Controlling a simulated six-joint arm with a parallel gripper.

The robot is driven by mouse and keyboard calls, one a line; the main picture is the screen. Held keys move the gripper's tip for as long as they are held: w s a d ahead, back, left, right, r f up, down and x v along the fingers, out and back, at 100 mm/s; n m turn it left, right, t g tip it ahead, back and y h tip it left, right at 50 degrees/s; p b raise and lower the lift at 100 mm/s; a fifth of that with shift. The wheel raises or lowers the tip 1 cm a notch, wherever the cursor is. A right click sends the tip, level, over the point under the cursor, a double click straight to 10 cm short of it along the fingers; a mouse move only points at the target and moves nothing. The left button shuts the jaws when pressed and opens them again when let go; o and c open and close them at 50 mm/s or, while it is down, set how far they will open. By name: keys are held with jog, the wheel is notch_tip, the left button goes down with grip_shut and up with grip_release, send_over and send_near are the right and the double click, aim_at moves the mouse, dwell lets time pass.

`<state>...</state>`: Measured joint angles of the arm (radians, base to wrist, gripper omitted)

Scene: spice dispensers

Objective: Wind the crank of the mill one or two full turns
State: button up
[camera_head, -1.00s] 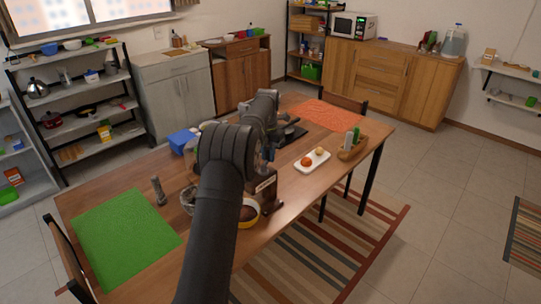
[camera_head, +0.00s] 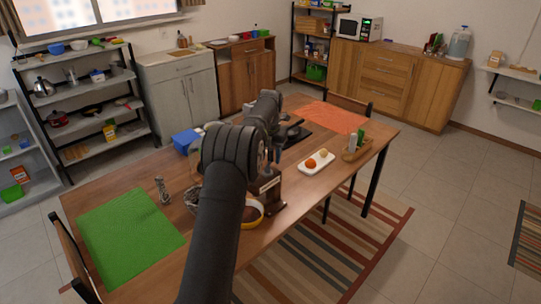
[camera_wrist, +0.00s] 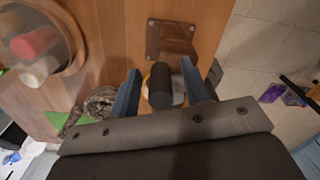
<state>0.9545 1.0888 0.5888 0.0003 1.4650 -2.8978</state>
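The mill (camera_head: 267,190) is a dark brown wooden body with a light label, standing on the table near its front edge. My forearm and wrist partly hide it in the head view. In the wrist view its wooden body and square base plate (camera_wrist: 155,40) show at the top. A dark cylinder (camera_wrist: 160,88), which looks like the crank's knob, stands between the two blue-grey fingers of my gripper (camera_wrist: 161,68). The fingers are spread, with a visible gap on each side of the cylinder. The rest of the crank is hidden.
A yellow-rimmed bowl (camera_head: 252,213) stands beside the mill, partly behind my arm. A grey patterned grinder (camera_head: 162,190) and green mat (camera_head: 130,235) lie left. A white tray (camera_head: 304,167) with round items and a wooden caddy (camera_head: 357,151) stand right.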

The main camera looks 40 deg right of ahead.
notch_tip(320, 180, up, 17)
jog(key=shift+r, duration=0.2)
dwell(0.7)
